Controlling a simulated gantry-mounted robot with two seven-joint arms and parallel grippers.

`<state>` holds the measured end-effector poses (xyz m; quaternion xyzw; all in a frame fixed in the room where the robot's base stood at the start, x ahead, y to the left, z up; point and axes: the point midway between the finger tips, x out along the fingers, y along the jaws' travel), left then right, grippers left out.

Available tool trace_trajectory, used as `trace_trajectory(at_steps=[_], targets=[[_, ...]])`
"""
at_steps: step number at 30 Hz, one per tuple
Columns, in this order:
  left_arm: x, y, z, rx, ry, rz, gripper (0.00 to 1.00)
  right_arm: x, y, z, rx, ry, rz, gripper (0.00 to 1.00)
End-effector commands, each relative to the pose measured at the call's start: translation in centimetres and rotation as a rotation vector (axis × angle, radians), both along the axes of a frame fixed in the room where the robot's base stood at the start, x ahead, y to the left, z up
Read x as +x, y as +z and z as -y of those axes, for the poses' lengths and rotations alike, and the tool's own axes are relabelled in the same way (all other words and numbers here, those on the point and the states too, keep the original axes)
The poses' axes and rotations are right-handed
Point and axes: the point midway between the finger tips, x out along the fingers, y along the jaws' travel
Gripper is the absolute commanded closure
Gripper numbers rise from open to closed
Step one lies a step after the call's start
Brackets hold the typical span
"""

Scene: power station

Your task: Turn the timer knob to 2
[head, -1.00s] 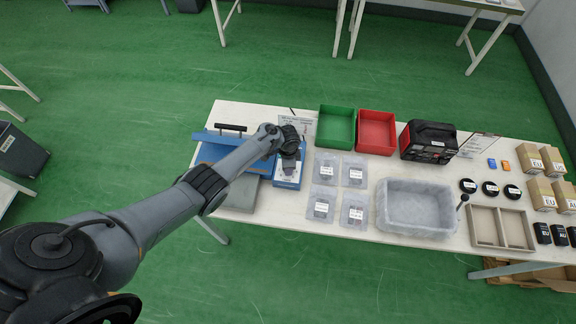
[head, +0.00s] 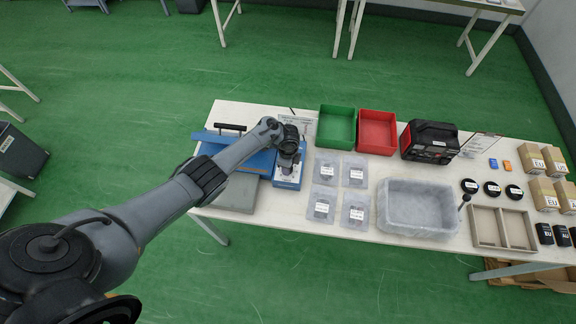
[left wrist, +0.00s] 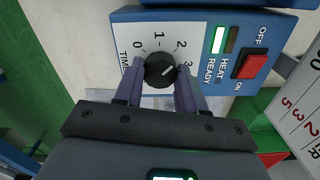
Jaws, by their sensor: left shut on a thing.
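The timer knob (left wrist: 160,70) is a round black dial with a white pointer line, on a blue control panel (left wrist: 125,24) in the left wrist view. Printed numbers 0, 1, 2 and 3 run around it. The pointer is turned to the right side, about between 2 and 3; its exact setting is hard to read. My left gripper (left wrist: 160,84) is shut on the knob, one finger on each side. In the head view my left gripper (head: 288,160) hangs over the blue machine (head: 287,182) and hides its knob. My right gripper is not in view.
The panel has a lit green lamp (left wrist: 218,40) and a red switch (left wrist: 251,66). Green (head: 336,125) and red (head: 377,131) bins stand behind and right. Several grey packets (head: 321,204) lie right of the machine, then a translucent tub (head: 418,229).

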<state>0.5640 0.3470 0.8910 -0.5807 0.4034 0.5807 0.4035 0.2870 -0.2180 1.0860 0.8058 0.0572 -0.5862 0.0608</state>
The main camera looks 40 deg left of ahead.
Motion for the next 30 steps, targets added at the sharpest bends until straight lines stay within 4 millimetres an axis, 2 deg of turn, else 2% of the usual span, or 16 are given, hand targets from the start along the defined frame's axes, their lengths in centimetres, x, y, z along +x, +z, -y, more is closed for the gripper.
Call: trace_trajectory(at_steps=[7,8,12,23,26,30], targets=[[0.0,0.0,0.0,0.0,0.002,0.0,0.91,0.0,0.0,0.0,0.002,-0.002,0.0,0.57],[0.0,0.0,0.0,0.0,0.002,0.0,0.57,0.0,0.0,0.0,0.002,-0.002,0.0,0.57],[0.0,0.0,0.0,0.0,0.002,0.0,0.36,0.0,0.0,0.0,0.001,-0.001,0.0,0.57],[0.0,0.3,0.0,0.0,0.001,0.0,0.35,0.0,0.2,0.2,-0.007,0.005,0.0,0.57],[0.0,1.2,0.0,-0.001,0.003,0.001,0.35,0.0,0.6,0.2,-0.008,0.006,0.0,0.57],[0.0,3.3,-0.1,0.001,0.001,0.002,0.35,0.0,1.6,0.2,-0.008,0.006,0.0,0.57]])
